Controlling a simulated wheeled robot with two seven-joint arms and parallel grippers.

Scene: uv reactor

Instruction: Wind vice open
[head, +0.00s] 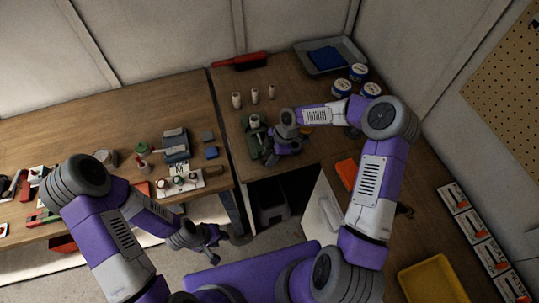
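A green vice (254,137) stands on the middle bench, near its front edge. My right gripper (272,152) is at the vice's right side, close against it or touching it. The hand hides part of the vice, and I cannot make out its handle or how wide the jaws are. The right fingertips are too small and covered to tell whether they are open or shut. My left gripper (216,246) hangs low in front of the benches, away from the vice. Its fingers look spread apart with nothing between them.
Several white cylinders (254,96) stand behind the vice. Several blue-and-white tubs (358,73) and a grey tray (345,50) with a blue cloth are at the back right. An orange item (346,173) and yellow tray (432,283) lie on the right bench.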

